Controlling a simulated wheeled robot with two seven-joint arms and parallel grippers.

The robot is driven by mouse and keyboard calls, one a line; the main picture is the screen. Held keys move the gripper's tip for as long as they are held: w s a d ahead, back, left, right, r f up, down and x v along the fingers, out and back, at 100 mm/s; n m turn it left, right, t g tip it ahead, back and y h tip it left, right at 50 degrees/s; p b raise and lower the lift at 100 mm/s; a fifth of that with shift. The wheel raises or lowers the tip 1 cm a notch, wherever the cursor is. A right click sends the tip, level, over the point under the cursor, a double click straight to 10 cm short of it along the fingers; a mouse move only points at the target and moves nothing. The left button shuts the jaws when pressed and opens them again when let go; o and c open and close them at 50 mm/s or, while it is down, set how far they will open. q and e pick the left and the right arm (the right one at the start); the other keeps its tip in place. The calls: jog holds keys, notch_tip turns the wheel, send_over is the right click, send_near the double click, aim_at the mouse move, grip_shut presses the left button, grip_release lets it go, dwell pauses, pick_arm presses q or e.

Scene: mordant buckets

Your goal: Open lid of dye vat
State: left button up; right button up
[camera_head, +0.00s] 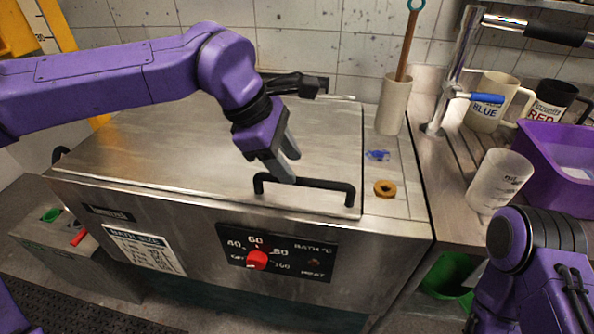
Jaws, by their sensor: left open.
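The dye vat (400,232) is a steel box in the middle of the head view. Its flat steel lid (190,145) lies closed on top. A black bar handle (325,184) is fixed near the lid's front right edge. My left gripper (290,167) is open, pointing down over the lid at the handle's left half. Its fingers overlap the bar in the picture; I cannot tell whether they touch it. My right arm shows at the lower right, but its gripper is out of view.
A red knob (257,260) sits on the vat's front panel. Right of the lid are a yellow ring (385,189) and a holder (393,104) with a wooden-handled tool. A white beaker (499,180), a purple tub (565,165) and a BLUE jug (490,101) stand further right.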

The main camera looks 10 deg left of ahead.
aim_at(300, 179)
pick_arm(q)
jog(key=x, duration=0.3)
jog(key=shift+w+f, duration=0.15)
jog(key=shift+d+f, duration=0.2)
jog(key=shift+f, duration=0.2)
grip_shut()
jog(key=w+r+p, duration=0.5)
jog(key=r+p, duration=0.7)
jog(key=p, duration=0.1)
jog(key=w+r+g+p, duration=0.1)
jog(key=w+r+p, duration=0.5)
jog(key=r+p, duration=0.6)
jog(key=shift+w+r+p, duration=0.3)
jog(key=shift+r+p, duration=0.1)
jog(key=shift+p, duration=0.4)
jog(key=shift+a, duration=0.15)
